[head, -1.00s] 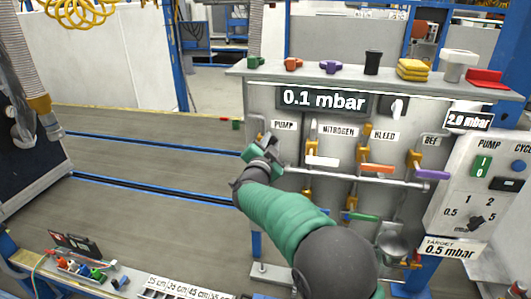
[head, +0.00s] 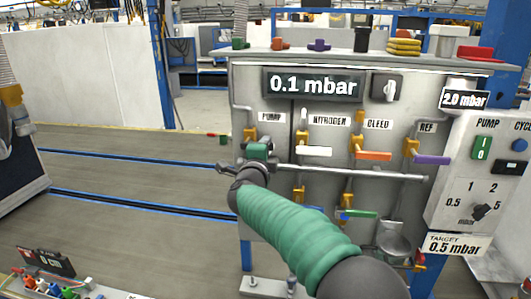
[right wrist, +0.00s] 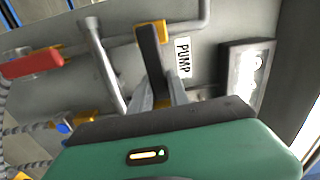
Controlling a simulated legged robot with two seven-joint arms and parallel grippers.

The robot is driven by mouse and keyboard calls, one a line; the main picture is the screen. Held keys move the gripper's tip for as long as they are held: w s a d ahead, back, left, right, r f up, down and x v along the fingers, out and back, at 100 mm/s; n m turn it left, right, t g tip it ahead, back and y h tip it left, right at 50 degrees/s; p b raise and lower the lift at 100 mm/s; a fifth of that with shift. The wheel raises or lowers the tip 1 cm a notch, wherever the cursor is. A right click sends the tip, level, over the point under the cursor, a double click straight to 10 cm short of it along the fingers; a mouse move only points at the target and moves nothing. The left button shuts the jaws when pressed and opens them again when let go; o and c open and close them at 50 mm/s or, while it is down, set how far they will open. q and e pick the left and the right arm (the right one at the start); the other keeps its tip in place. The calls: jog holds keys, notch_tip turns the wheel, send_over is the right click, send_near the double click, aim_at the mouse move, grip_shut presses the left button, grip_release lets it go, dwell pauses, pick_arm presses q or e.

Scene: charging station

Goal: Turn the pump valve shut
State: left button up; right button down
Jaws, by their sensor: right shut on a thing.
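The pump valve (head: 249,134) sits on the grey panel under the PUMP label, at the left end of a row of valves. Its yellow body shows in the head view; its handle is mostly hidden by my gripper. In the right wrist view its dark handle (right wrist: 149,45) runs from the yellow body down between my fingers. My right gripper (right wrist: 158,92) is shut on this handle. In the head view the right gripper (head: 252,158) is in front of the panel's left edge. The display (head: 313,85) reads 0.1 mbar. My left gripper is not in view.
A metal rail (head: 350,172) crosses the panel right of my gripper. White (head: 314,151), orange (head: 373,155) and purple (head: 432,160) valve handles stand close by. A control box (head: 480,175) is at the right. The bench to the left is largely clear.

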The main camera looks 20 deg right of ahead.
jog(key=shift+m, duration=0.4)
jog(key=shift+r, duration=0.1)
